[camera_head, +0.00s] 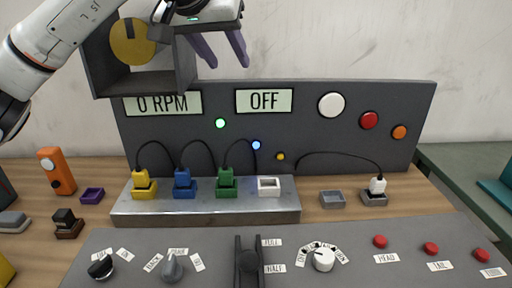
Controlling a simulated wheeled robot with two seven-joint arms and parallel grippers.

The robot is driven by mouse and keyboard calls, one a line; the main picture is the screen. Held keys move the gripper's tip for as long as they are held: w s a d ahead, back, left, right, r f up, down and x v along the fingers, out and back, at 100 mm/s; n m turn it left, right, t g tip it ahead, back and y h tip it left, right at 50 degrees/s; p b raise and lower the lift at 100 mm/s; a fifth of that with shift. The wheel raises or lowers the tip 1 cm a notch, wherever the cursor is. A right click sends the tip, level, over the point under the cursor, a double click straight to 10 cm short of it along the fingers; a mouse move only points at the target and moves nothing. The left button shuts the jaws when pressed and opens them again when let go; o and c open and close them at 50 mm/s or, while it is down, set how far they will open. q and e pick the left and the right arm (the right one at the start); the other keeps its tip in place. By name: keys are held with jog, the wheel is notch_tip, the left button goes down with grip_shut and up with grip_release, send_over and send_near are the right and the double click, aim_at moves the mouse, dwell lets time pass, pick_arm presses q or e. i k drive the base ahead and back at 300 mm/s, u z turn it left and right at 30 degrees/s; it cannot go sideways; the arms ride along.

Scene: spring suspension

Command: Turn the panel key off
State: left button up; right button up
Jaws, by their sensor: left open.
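No single part is clearly readable as the panel key. A black knob (101,268) with two small labels is at the lower left of the grey front panel. A grey knob (172,268) with three labels is right of it, and a white rotary knob (323,259) with several labels is further right. A yellow disc (132,42) with a dark slot sits in an open dark box at the upper left. My left gripper (229,65) is open and empty, pointing down just right of that box, above the displays. My right gripper is out of view.
The upright panel (345,142) shows "0 RPM" and "OFF" displays (264,100). Yellow, blue and green plugs (226,183) with cables stand on a metal block (205,210). A black lever (248,262) rises from the front panel. Red buttons (430,248) are at right.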

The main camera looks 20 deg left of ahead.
aim_at(102, 270)
jog(key=k, duration=1.5)
